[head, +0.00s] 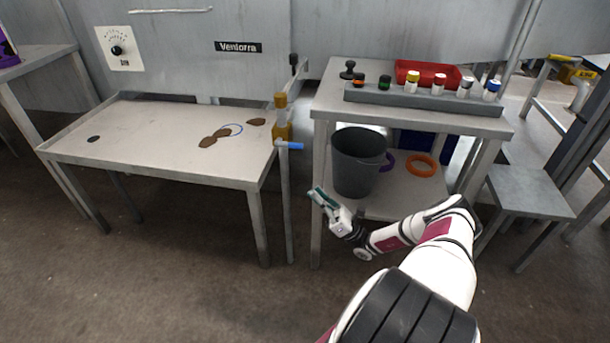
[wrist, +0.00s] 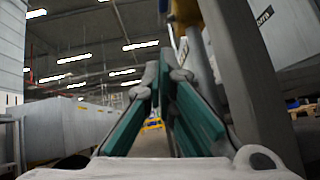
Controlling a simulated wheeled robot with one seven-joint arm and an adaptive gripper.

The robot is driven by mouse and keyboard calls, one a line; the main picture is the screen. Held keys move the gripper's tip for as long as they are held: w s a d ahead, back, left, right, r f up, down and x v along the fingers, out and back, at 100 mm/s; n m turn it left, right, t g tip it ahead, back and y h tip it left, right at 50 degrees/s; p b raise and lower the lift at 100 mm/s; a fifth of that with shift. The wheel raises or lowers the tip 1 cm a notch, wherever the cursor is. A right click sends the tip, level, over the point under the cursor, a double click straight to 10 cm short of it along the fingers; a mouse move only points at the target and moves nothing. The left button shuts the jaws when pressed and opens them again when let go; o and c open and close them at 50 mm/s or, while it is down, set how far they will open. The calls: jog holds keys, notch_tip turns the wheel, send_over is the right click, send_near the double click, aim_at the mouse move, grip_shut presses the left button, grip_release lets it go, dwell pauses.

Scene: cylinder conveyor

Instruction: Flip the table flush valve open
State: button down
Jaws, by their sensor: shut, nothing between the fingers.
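The flush valve is a brass-yellow body (head: 283,131) on a grey upright pipe (head: 285,200) at the right edge of the left table. Its blue lever (head: 295,146) sticks out to the right, roughly level. My gripper (head: 316,192) is below and a little right of the lever in the head view, apart from it. In the wrist view the teal-padded fingers (wrist: 158,70) are closed together and empty, pointing up.
The right table (head: 325,103) carries a rack (head: 430,99) of capped bottles and a red tray (head: 428,68). A grey bucket (head: 357,165) and an orange ring (head: 421,167) are on its lower shelf.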

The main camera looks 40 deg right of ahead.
send_near(290, 145)
jog(key=w+a+f, duration=0.2)
jog(key=w+a, duration=0.1)
jog(key=w, duration=0.1)
jog(key=shift+w+d+r+b, duration=0.15)
jog(key=shift+r+b, duration=0.3)
jog(key=shift+r, duration=1.5)
jog(key=shift+d+r+p, duration=0.1)
jog(key=shift+r+p, duration=0.1)
jog(key=shift+p, duration=0.45)
